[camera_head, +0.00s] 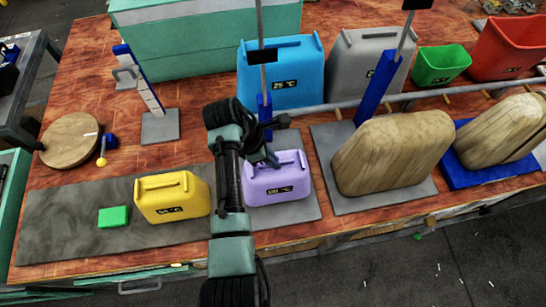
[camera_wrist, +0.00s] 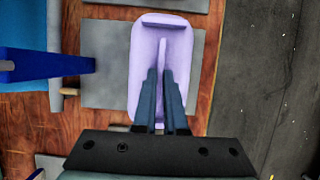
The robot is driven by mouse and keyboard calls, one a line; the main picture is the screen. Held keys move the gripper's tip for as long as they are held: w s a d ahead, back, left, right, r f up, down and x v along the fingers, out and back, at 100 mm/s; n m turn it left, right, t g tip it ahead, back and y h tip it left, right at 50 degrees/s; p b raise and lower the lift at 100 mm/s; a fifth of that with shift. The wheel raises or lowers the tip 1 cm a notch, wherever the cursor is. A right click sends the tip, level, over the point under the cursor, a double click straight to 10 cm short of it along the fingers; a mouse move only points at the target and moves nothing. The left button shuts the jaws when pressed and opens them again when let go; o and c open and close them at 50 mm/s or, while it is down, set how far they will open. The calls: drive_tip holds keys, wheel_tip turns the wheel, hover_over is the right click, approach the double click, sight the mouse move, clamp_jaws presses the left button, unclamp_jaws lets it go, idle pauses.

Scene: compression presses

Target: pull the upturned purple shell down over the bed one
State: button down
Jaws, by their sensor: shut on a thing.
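The purple shell (camera_head: 277,182) is a canister-like body with a dark temperature display on its front. It is upright at the grey bed plate (camera_head: 311,207) of the middle press; whether it touches the plate is unclear. My gripper (camera_head: 268,158) comes from the front left and is at its top. In the wrist view, the gripper (camera_wrist: 166,75) is shut on the raised handle ridge of the purple shell (camera_wrist: 139,60), one finger on each side. The grey plate (camera_wrist: 103,85) shows beside it. Whether anything lies under the shell is hidden.
A blue press post (camera_head: 263,108) stands close behind the shell. A yellow canister (camera_head: 172,200) and a green block (camera_head: 113,217) are on the left. A wooden rounded block (camera_head: 390,155) stands close on the right. A blue canister (camera_head: 300,75) is behind. The table's front edge is near.

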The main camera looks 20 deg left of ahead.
drive_tip(key=shift+f, duration=0.15)
drive_tip(key=c, duration=0.9)
unclamp_jaws()
drive_tip(key=v, duration=1.3)
drive_tip(key=shift+p, duration=0.35)
drive_tip(key=shift+w, duration=0.1)
